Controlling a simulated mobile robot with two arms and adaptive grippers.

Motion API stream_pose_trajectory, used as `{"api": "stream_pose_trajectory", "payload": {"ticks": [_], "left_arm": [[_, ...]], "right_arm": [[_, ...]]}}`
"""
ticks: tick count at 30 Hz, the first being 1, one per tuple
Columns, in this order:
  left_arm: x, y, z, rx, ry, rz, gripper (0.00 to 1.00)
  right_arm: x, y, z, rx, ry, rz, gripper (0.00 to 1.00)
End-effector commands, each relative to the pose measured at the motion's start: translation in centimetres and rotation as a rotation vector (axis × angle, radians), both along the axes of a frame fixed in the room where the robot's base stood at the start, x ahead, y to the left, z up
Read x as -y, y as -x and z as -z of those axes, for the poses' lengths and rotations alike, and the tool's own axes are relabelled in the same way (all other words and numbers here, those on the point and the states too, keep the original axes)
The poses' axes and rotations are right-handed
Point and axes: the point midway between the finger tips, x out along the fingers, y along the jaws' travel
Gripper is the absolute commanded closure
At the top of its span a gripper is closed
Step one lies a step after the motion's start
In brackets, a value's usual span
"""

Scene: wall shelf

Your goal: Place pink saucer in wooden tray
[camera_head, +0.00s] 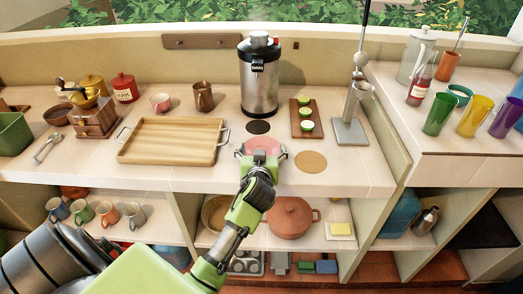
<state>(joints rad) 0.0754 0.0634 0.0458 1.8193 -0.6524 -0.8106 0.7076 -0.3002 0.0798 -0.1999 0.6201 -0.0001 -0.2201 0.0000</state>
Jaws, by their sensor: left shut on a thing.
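The pink saucer (263,145) is on the counter, right of the wooden tray, under and around the tip of my left gripper. My left gripper (260,157) is shut on the saucer's near edge. Its green and black body hides part of the saucer. I cannot tell whether the saucer is lifted off the counter. The wooden tray (170,142) lies empty on the counter, with metal handles at both ends. My right gripper is not in view.
A steel dispenser (259,78) stands behind the saucer. A dark coaster (258,127) and a cork coaster (310,162) lie close by. A coffee grinder (95,118) stands left of the tray.

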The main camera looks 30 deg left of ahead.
Motion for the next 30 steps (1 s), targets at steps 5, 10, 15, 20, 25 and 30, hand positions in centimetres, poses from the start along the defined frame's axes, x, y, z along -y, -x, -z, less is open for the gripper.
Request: {"api": "stream_pose_trajectory", "payload": {"ticks": [5, 10, 15, 20, 25, 30], "left_arm": [[0.03, -0.02, 0.72, 0.004, 0.001, 0.001, 0.43], [0.02, -0.01, 0.72, 0.003, 0.000, 0.002, 0.43], [0.01, 0.02, 0.92, 0.002, 0.000, 0.001, 0.02], [0.01, 0.02, 0.92, 0.002, 0.000, 0.001, 0.02], [0.00, 0.03, 0.95, 0.002, -0.001, 0.001, 0.02], [0.26, 0.35, 1.16, 0.003, 0.001, 0.003, 0.02]], "right_arm": [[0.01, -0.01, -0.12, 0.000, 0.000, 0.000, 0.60], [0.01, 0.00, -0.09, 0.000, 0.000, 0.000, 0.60], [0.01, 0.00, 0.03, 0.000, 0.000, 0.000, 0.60], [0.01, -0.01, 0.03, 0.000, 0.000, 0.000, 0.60], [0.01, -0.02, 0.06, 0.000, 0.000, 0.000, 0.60], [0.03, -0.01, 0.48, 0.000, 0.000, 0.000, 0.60]]}}
